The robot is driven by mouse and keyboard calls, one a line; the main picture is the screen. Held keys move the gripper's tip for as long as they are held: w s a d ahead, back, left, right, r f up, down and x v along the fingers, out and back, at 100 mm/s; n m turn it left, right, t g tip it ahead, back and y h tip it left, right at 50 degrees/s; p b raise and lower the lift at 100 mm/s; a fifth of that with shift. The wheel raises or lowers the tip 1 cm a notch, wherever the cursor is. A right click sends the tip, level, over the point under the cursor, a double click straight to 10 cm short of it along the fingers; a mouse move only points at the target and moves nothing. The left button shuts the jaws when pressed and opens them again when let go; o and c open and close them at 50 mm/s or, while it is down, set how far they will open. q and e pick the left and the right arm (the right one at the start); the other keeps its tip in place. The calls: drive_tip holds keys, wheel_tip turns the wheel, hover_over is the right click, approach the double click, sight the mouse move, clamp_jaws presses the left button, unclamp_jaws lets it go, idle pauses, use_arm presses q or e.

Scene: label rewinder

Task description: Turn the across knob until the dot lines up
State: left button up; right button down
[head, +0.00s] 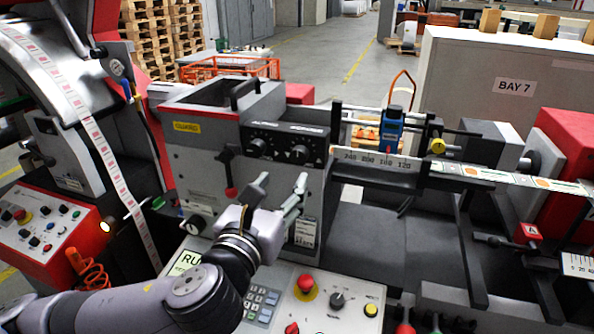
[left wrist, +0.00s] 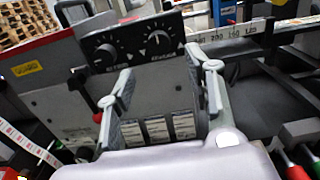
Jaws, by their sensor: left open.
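A black panel (head: 285,141) on the grey machine front carries two round black knobs side by side, the left knob (head: 258,146) and the right knob (head: 300,153). The left wrist view shows them too, as the left knob (left wrist: 105,53) and the right knob (left wrist: 158,40), with white scale marks around each. Their labels are too small to read surely, so I cannot tell which is the across knob. My left gripper (head: 282,182) is open and empty, below the panel, fingers pointing up toward it. In the left wrist view its fingers (left wrist: 160,65) stand wide apart, below the right knob.
A red-knobbed lever (head: 231,190) hangs left of the gripper. A control panel with a red button (head: 306,283) and keypad lies below. A blue clamp unit (head: 391,128) and a number scale (head: 376,163) stand to the right. The space before the knob panel looks clear.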

sight(297, 158)
use_arm(q)
drive_tip(key=p+x, duration=0.2)
drive_tip(key=x, duration=0.7)
drive_tip(key=shift+w+r, duration=0.1)
drive_tip(key=shift+w, duration=0.1)
drive_tip(key=shift+c, duration=0.3)
clamp_jaws()
